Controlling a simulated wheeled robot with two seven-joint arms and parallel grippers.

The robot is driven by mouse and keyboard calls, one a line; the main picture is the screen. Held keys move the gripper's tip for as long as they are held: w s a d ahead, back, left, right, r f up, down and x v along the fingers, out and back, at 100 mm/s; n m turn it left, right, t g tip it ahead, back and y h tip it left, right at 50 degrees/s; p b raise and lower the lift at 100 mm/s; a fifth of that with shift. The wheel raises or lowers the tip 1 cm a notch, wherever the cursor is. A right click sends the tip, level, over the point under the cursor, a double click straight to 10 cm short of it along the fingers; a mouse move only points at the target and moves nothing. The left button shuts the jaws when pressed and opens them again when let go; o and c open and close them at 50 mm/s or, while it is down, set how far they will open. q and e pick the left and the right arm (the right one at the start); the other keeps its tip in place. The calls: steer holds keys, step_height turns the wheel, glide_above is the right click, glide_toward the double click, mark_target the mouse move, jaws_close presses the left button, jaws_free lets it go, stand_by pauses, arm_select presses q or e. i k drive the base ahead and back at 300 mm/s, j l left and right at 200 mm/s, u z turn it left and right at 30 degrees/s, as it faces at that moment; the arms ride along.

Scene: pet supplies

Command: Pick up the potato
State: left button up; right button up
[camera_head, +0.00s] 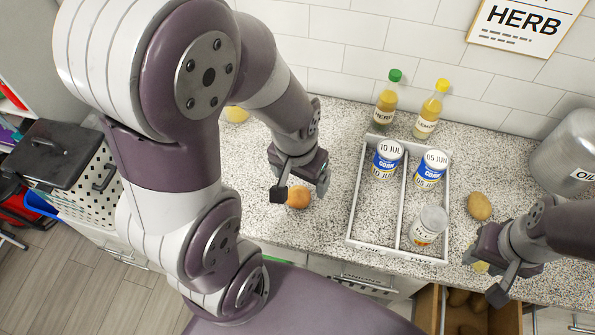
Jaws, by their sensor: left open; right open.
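A brown potato (479,206) lies on the speckled counter, right of the divided tray. My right gripper (484,274) is open at the counter's front right, nearer the front edge than this potato and apart from it. A small yellowish thing (481,266) shows partly between its fingers; what it is, I cannot tell. My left gripper (300,184) is open and points down just above a round orange-brown item (299,197); whether they touch is unclear. More brown, potato-like items (466,312) lie in the open drawer below the counter.
The white divided tray (353,213) holds two corn cans (431,170) and a jar (428,225). Green-capped (385,100) and yellow-capped (431,108) bottles stand behind it. A metal oil canister (568,150) stands at right. My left arm hides much of the left counter.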

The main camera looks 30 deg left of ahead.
mark_target(478, 206)
steer(key=l+z, duration=0.2)
steer(key=z, duration=0.2)
steer(key=k+l+z, duration=0.1)
steer(key=l+z, duration=0.35)
steer(key=z, duration=0.3)
